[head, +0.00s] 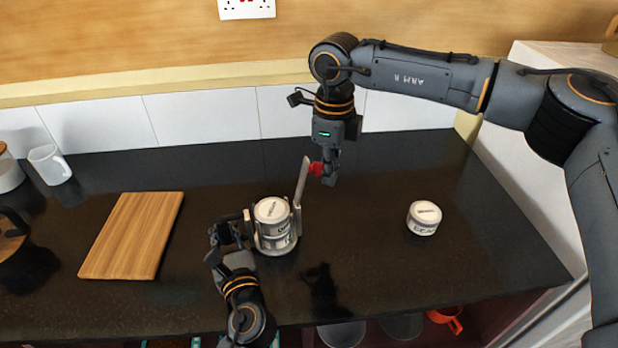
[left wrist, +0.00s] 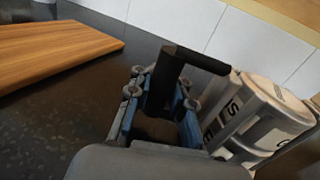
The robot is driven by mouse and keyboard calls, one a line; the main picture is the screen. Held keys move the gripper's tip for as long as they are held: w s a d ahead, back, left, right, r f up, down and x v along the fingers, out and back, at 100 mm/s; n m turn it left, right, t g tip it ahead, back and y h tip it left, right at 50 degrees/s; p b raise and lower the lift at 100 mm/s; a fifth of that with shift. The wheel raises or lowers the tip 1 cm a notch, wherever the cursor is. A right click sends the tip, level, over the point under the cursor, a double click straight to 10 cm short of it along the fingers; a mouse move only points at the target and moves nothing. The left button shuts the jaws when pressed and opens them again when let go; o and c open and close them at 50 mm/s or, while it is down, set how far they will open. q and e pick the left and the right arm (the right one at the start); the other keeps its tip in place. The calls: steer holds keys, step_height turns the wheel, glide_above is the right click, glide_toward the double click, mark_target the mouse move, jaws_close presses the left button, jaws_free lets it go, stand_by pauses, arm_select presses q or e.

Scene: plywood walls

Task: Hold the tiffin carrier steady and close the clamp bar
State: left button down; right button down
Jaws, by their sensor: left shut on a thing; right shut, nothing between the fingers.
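The tiffin carrier (head: 275,240), a grey-white stacked tin in a frame, stands upright on the dark counter; it also shows at the right of the left wrist view (left wrist: 262,115). Its clamp bar (head: 302,182) stands raised at the carrier's right side, tilted up and slightly right, with a red tab (head: 316,168) at its top. My left gripper (head: 230,235) is shut on the black side handle (left wrist: 172,75) at the carrier's left. My right gripper (head: 329,172) is shut and empty, pointing down just right of the red tab; I cannot tell whether they touch.
A white labelled canister (head: 424,218) stands to the right on the counter (head: 380,270). A wooden board (head: 132,235) lies to the left, with a white mug (head: 49,165) behind it. A tiled wall (head: 215,118) bounds the back. The counter between carrier and canister is clear.

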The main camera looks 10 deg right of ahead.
steer(key=shift+s+a, duration=0.15)
steer(key=shift+a, duration=1.25)
steer(key=shift+s+a, duration=0.15)
steer(key=shift+a, duration=1.3)
steer(key=shift+s+a, duration=0.15)
steer(key=shift+a, duration=1.25)
steer(key=shift+d, duration=0.2)
steer(key=shift+w+d, duration=0.1)
steer(key=shift+d, duration=0.8)
step_height(320, 180, up, 8)
arm_select(q)
steer(key=c, duration=1.1)
jaws_free()
